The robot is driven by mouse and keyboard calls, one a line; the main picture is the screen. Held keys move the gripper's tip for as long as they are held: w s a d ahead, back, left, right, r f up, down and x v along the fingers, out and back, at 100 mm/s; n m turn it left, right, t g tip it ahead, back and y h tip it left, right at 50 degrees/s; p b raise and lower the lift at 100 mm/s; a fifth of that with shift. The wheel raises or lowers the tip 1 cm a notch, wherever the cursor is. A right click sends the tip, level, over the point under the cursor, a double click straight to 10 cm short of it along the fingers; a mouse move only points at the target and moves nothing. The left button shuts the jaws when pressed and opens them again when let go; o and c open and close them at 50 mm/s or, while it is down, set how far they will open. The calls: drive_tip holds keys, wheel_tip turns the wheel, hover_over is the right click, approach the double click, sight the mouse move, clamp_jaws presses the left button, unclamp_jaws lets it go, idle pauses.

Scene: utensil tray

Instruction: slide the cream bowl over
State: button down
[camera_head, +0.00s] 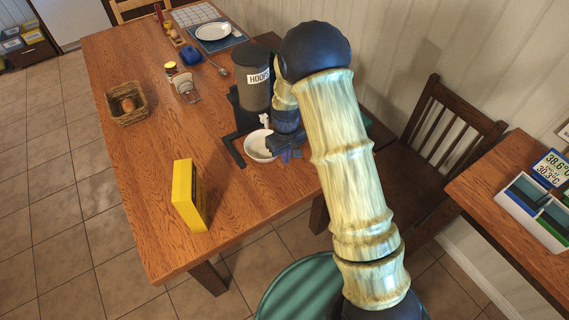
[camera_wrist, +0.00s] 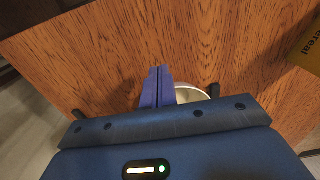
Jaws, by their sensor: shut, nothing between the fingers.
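The cream bowl (camera_head: 256,150) stands upright on the wooden table, in front of the dispenser labelled HOOPS (camera_head: 252,62) and between its dark base legs. My gripper (camera_head: 290,155) is at the bowl's right side in the head view, low over the table, with its fingers together and nothing between them. In the wrist view the shut blue fingers (camera_wrist: 158,74) are beside the bowl (camera_wrist: 188,93), of which only part of the rim and inside shows; the gripper body hides the rest. I cannot tell whether the fingers touch the bowl.
A yellow cereal box (camera_head: 187,196) stands left of the bowl, nearer the table's front. A wicker basket (camera_head: 126,117), a glass jar (camera_head: 185,88), a blue item (camera_head: 190,55) and a plate (camera_head: 213,31) are further off. The table (camera_head: 165,135) is bare between basket and bowl.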

wheel_tip(320, 180, up, 5)
drive_tip(key=shift+f, duration=0.1)
idle(0.3)
drive_tip(key=s+d+r+m+t, duration=0.1)
drive_tip(key=s+d+r+m, duration=0.1)
drive_tip(key=s+d+r, duration=0.2)
drive_tip(key=s+d+r+m, duration=0.2)
drive_tip(key=s+d+r, duration=0.1)
drive_tip(key=s, duration=0.5)
drive_tip(key=s+d+r+m+t, duration=0.1)
drive_tip(key=s+d+r, duration=0.3)
drive_tip(key=s, duration=0.3)
drive_tip(key=shift+d+r+m+t, duration=0.3)
drive_tip(key=shift+r+m, duration=0.1)
drive_tip(key=shift+r, duration=0.05)
drive_tip(key=shift+w, duration=0.1)
